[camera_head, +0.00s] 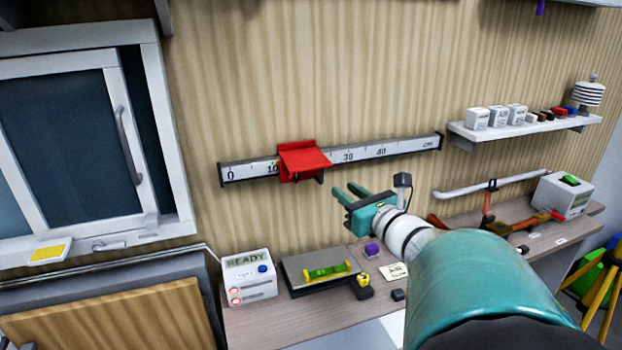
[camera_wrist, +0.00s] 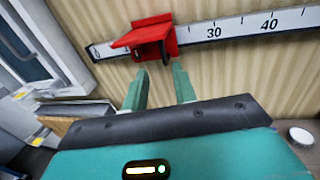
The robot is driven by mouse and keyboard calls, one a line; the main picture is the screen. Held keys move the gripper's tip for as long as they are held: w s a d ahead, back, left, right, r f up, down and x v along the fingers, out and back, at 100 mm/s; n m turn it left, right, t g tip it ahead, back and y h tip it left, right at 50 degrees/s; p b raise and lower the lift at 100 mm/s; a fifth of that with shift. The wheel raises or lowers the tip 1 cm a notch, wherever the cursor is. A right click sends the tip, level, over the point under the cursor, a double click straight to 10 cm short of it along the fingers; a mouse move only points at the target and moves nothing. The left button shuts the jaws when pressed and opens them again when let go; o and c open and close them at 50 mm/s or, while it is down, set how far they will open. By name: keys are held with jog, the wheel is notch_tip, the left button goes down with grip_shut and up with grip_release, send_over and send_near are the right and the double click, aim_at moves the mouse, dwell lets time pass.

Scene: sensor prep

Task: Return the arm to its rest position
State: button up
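My gripper (camera_head: 352,193) is teal, with two fingers spread apart and nothing between them. It is held above the workbench, in front of the wall and below the wall scale. In the wrist view my gripper (camera_wrist: 161,88) points toward the wall, its fingertips just below the red slider (camera_wrist: 148,38). The red slider (camera_head: 303,160) sits on the wall scale (camera_head: 365,151), between the 10 and 30 marks. In the head view a clear gap shows between the fingers and the slider. My arm extends from the lower right of the head view.
The workbench (camera_head: 330,308) holds a READY box (camera_head: 249,277), a green level (camera_head: 327,271) on a grey plate, a purple block (camera_head: 371,249) and a yellow-black item (camera_head: 361,286). A window (camera_head: 75,130) is left. A shelf (camera_head: 530,128) and pipe (camera_head: 470,189) are right.

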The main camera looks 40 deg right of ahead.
jog(key=shift+s+a, duration=0.1)
jog(key=shift+s, duration=1.1)
jog(key=a+f+n+g+y, duration=0.3)
jog(key=a+n+g+y, duration=0.1)
jog(key=a+n, duration=0.6)
jog(key=a+f+n+g+y, duration=0.35)
jog(key=a+n, duration=0.45)
jog(key=a, duration=0.5)
jog(key=s+a+f+n+g+h, duration=0.1)
jog(key=s+a+n+g+h, duration=0.1)
jog(key=n, duration=0.7)
jog(key=s+a+f+n+g+h, duration=0.1)
jog(key=s+a+n+g+h, duration=0.2)
jog(key=n, duration=0.7)
jog(key=s, duration=0.2)
jog(key=shift+s+h, duration=0.3)
jog(key=shift+h, duration=0.05)
